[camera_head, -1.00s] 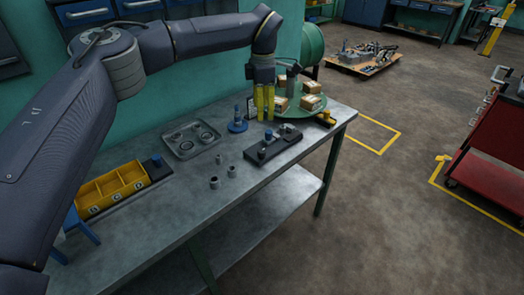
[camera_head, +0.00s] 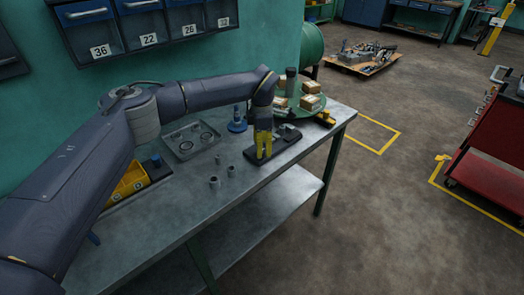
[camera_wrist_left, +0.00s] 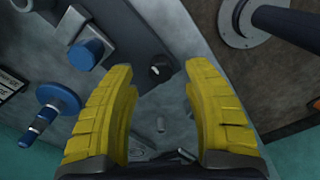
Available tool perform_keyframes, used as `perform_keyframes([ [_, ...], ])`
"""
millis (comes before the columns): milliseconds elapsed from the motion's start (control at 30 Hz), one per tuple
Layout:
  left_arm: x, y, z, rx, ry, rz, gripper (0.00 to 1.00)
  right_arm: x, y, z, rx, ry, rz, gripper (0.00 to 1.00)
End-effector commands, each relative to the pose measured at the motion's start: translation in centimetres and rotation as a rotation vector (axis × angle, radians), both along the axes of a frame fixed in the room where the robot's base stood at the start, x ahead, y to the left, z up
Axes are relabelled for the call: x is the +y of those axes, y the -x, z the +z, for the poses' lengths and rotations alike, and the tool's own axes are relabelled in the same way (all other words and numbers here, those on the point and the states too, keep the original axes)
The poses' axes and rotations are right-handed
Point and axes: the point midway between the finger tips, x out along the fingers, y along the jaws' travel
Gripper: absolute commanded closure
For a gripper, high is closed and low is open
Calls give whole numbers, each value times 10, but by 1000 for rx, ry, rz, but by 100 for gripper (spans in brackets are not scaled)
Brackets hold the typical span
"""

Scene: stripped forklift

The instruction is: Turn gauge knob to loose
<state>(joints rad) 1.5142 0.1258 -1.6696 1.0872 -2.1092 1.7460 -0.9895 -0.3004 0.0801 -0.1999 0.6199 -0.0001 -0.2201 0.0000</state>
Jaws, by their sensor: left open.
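My left gripper (camera_head: 263,146), with yellow fingers, points down over the dark fixture block (camera_head: 285,147) on the bench and hides part of it. In the left wrist view its fingers (camera_wrist_left: 157,90) are apart with nothing held between them. A small dark round part with a white mark (camera_wrist_left: 159,69) shows beyond the gap between the fingertips. I cannot tell for certain which part is the gauge knob. My right gripper is not in view.
A blue spindle (camera_head: 237,122) stands behind the block. A grey tray (camera_head: 190,142) and small metal sockets (camera_head: 214,181) lie to its left. A green round stand (camera_head: 310,108) with boxes is at the back right. The bench (camera_head: 215,220) is clear in front.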

Motion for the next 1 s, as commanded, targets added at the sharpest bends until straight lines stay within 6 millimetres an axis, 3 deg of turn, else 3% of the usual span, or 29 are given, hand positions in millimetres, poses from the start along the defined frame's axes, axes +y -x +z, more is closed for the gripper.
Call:
perform_keyframes([
  [300,0,0,-22,-1,0,0,50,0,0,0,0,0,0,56],
  [667,0,0,-24,0,0,0,50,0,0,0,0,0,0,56],
  [1000,0,0,-24,0,0,0,86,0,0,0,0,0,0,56],
])
